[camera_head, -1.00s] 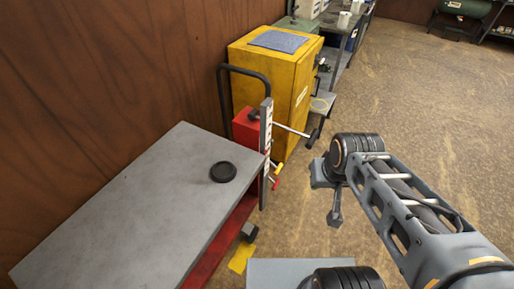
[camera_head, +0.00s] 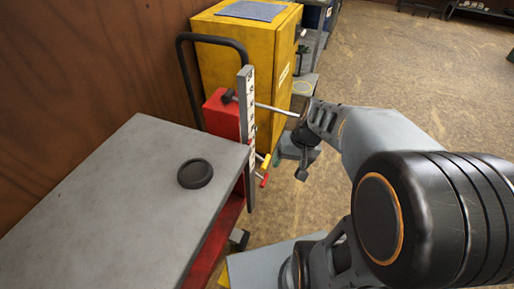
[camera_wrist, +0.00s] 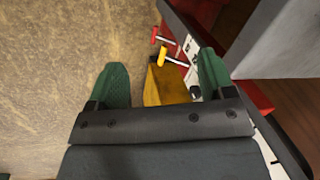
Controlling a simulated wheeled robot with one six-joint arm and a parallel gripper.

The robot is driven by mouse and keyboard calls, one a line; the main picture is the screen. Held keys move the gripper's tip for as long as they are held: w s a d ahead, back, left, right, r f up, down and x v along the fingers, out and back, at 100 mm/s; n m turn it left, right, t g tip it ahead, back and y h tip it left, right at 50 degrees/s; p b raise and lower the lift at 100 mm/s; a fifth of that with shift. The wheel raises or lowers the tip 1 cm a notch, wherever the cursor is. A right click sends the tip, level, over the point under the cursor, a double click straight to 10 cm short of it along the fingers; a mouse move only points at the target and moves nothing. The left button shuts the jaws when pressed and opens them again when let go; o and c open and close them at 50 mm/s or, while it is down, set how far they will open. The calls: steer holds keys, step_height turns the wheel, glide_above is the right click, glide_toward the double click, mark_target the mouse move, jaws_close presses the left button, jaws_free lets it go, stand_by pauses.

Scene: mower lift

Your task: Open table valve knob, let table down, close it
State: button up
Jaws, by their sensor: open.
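The lift table has a flat grey top (camera_head: 105,190) above a red frame. At its far right end stands a red pump housing (camera_head: 222,117) beside an upright scale strip (camera_head: 246,120). Two small T-handles stick out low there, one yellow (camera_head: 266,160) and one red (camera_head: 264,180). In the wrist view, the red handle (camera_wrist: 160,37) and the yellow handle (camera_wrist: 177,57) lie beyond my fingertips, the yellow one nearer. I cannot tell which is the table valve. My gripper (camera_wrist: 162,75) is open, its green fingers apart, touching nothing visible. Its fingers are unclear in the head view.
A black round disc (camera_head: 195,173) lies on the tabletop. A yellow cabinet (camera_head: 230,60) stands behind the pump. A grey lever (camera_head: 275,108) juts right from the pump, close to my arm. A black handle tube (camera_head: 188,75) rises behind. Open floor (camera_head: 430,80) lies right.

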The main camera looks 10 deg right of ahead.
steer(key=w+d+f+y+b, duration=0.1)
steer(key=w+f+y+b, duration=0.25)
steer(key=f+b, duration=0.6)
steer(key=n+t+y+b, duration=0.8)
steer(key=n+t+y, duration=0.15)
steer(key=n, duration=0.35)
glide_toward(256, 132)
steer(key=shift+h, duration=0.5)
steer(key=x, duration=0.3)
steer(key=b+x, duration=0.1)
steer(key=x, duration=0.2)
steer(key=r+b+x, duration=0.1)
steer(key=x, duration=0.3)
steer(key=shift+s, duration=0.15)
steer(key=shift+b, duration=0.3)
steer(key=c, duration=0.9)
